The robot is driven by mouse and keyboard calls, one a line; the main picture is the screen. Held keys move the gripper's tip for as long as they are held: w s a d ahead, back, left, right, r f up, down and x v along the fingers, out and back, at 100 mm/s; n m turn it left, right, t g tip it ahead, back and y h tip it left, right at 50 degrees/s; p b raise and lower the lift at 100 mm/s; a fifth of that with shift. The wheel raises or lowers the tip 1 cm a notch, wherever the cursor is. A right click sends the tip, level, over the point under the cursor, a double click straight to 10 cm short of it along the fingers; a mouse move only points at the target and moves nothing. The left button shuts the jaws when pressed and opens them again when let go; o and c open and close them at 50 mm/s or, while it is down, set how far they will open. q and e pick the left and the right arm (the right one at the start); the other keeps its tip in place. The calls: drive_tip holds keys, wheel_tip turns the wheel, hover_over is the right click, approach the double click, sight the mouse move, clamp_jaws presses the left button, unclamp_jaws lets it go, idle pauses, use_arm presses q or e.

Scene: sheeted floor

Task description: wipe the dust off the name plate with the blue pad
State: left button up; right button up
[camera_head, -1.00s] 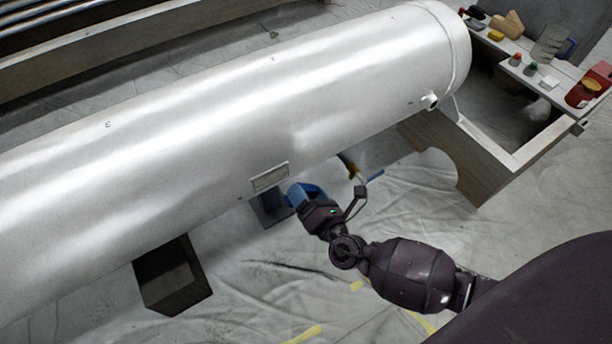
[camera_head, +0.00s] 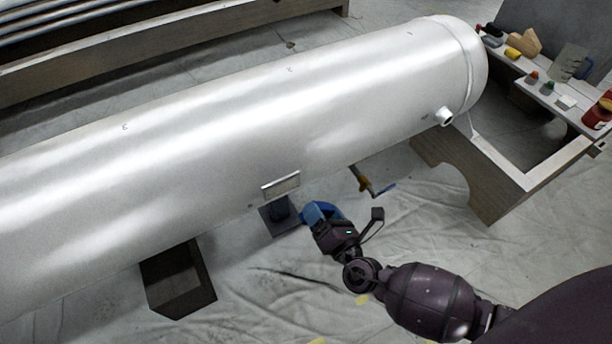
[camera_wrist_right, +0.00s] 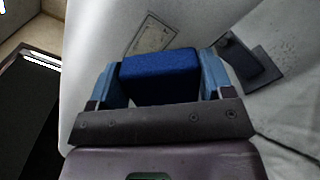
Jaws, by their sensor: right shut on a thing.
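The name plate (camera_head: 281,186) is a small pale rectangle with a frame on the lower side of the large silver cylinder (camera_head: 250,110). In the right wrist view the name plate (camera_wrist_right: 152,34) looks greyish and speckled, just beyond the pad. My right gripper (camera_head: 318,212) is shut on the blue pad (camera_wrist_right: 160,76), which sits between its two blue fingers. The pad is to the lower right of the plate in the head view and appears apart from it. My left gripper does not show.
A wooden cradle (camera_head: 490,185) supports the cylinder's right end. A shelf (camera_head: 545,90) at the upper right bears several small items and a red can (camera_head: 598,115). A dark block (camera_head: 178,280) stands under the cylinder.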

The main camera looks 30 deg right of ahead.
sight(299, 178)
drive_tip(key=shift+w+r, duration=0.1)
drive_tip(key=shift+w, duration=3.25)
drive_tip(key=shift+w, duration=1)
drive_tip(key=shift+a, duration=0.1)
